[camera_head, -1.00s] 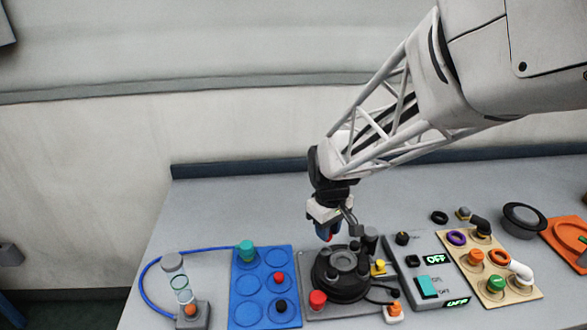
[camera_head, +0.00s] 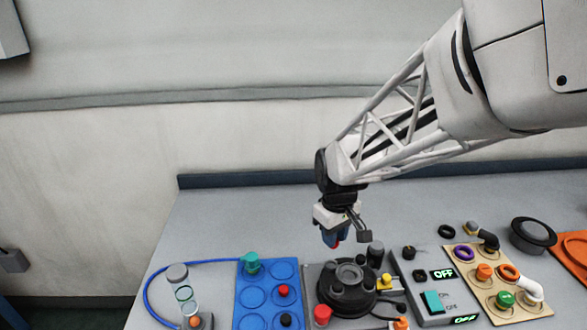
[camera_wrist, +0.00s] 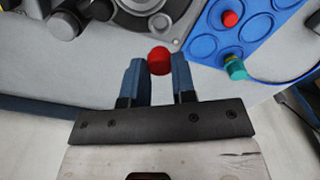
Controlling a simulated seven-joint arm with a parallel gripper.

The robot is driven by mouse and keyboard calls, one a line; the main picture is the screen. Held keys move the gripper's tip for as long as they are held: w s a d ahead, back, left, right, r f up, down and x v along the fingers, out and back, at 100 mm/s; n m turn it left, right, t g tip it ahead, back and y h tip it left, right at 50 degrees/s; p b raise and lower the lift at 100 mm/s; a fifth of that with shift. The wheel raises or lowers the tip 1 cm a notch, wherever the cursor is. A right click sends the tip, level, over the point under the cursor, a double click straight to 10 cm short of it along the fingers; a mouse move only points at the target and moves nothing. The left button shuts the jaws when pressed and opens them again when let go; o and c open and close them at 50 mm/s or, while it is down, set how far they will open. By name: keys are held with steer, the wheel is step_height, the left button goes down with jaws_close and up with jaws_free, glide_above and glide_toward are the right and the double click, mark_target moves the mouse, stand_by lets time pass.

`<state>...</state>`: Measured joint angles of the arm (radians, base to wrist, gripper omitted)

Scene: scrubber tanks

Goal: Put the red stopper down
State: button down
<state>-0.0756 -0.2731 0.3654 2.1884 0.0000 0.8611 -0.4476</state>
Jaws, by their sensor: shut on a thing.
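My gripper (camera_head: 333,237) has blue fingertips and is shut on the red stopper (camera_head: 336,245). Only the stopper's lower end shows below the fingers in the head view. In the wrist view the red stopper (camera_wrist: 159,60) sits between the two blue fingers (camera_wrist: 159,78). The stopper is held in the air above the bench, behind the black round tank base (camera_head: 347,290). In the wrist view grey bench surface shows around it.
A blue tray (camera_head: 267,311) with round recesses holds a teal-green stopper (camera_head: 251,263), a red-topped piece (camera_head: 283,291) and a dark one. Another red knob (camera_head: 322,315) stands by the black base. A grey switch panel (camera_head: 420,290) is to the right. The bench behind is clear.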

steer(key=w+a+f, duration=0.3)
steer(key=w+a, duration=0.2)
steer(key=a, duration=0.7)
steer(key=shift+w+a+n, duration=0.15)
steer(key=shift+n, duration=0.15)
steer(key=shift+f, duration=0.15)
steer(key=shift+f, duration=3.05)
steer(key=shift+f, duration=1.85)
steer(key=shift+f, duration=0.15)
